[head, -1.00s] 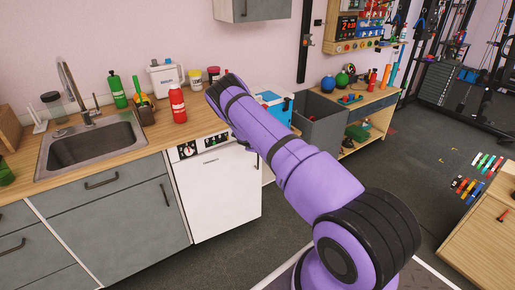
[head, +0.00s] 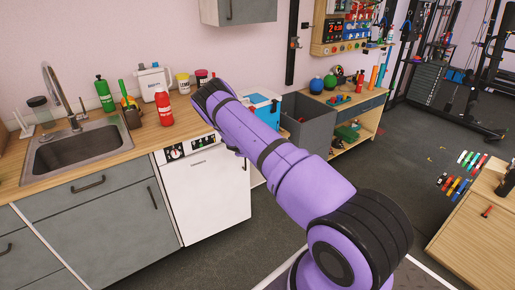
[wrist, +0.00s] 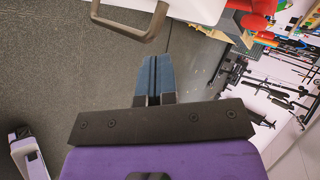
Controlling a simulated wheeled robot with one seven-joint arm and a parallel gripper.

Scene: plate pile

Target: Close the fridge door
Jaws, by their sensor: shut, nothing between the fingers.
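My gripper (wrist: 153,80) is shut and empty in the wrist view, its blue-grey fingers together over the dark floor. A thick greyish handle (wrist: 130,28) on a pale panel (wrist: 195,10) is just ahead of the fingertips, apart from them in the picture. In the head view my purple arm hides the gripper. A white appliance with dials (head: 205,190) stands under the counter, its front looking shut. I cannot tell whether it is the fridge or whether the handle belongs to it. No clearly open fridge door shows.
The wooden counter (head: 75,180) holds a sink (head: 75,150), a red bottle (head: 164,106) and several containers. A grey bin (head: 308,125) and a wooden shelf unit (head: 355,110) stand behind my arm. A wooden cabinet (head: 470,235) is at right. Dark floor between is open.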

